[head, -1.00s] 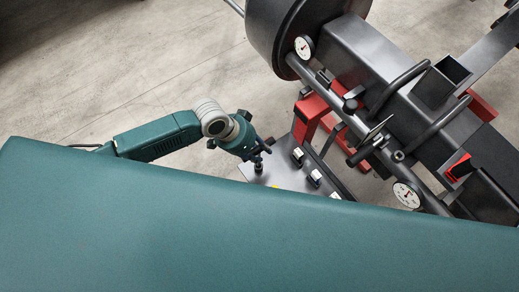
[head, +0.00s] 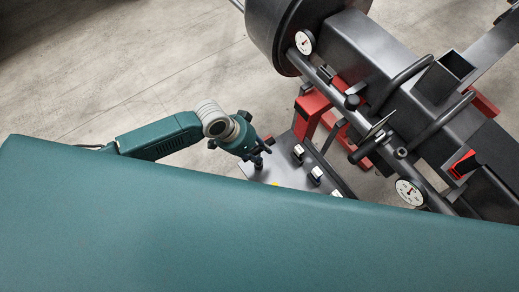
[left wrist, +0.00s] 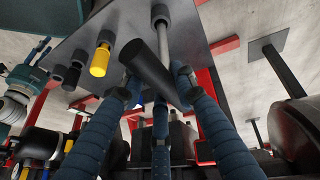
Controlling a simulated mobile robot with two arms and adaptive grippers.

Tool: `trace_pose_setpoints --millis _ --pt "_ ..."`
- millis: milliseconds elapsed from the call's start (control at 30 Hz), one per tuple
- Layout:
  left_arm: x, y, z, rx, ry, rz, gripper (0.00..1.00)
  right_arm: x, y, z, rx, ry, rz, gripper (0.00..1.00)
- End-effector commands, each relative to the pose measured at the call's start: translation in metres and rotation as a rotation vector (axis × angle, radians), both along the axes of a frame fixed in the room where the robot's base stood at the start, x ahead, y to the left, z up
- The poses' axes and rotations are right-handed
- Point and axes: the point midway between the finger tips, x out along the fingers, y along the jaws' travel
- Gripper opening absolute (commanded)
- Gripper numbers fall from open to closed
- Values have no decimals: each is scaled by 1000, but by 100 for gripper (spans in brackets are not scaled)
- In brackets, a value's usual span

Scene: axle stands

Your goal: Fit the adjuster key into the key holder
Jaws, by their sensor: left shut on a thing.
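My left gripper (head: 262,152) hangs over the near edge of a grey plate. In the left wrist view its blue ribbed fingers (left wrist: 163,98) are closed around the adjuster key, which shows as a thick dark bar (left wrist: 150,68) lying aslant with a pale metal shaft (left wrist: 163,50) beside it. The shaft runs toward the plate and ends at a dark, light-rimmed collar (left wrist: 160,14). I cannot tell whether this end is in or only in front of a holder. I cannot single out the key holder. My right gripper is not in view.
The grey plate (head: 288,172) carries several white-topped fittings (head: 316,173). A yellow cylinder (left wrist: 100,59) stands near dark ones in the left wrist view. A dark machine with bars and gauges (head: 408,192) and a red stand (head: 312,108) crowd the right. Floor at left is clear.

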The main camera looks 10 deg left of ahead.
Motion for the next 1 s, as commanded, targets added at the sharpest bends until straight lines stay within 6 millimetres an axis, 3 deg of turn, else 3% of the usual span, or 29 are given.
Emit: trace_pose_setpoints --millis 567,600,700,1000 --pt "0 0 -15 -1 0 -1 0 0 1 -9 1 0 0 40" --pt "0 0 -14 -1 -1 -1 33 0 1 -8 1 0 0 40" --pt "0 0 -14 -1 -1 -1 50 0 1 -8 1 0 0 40" --pt "0 1 -13 1 1 0 50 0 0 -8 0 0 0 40"
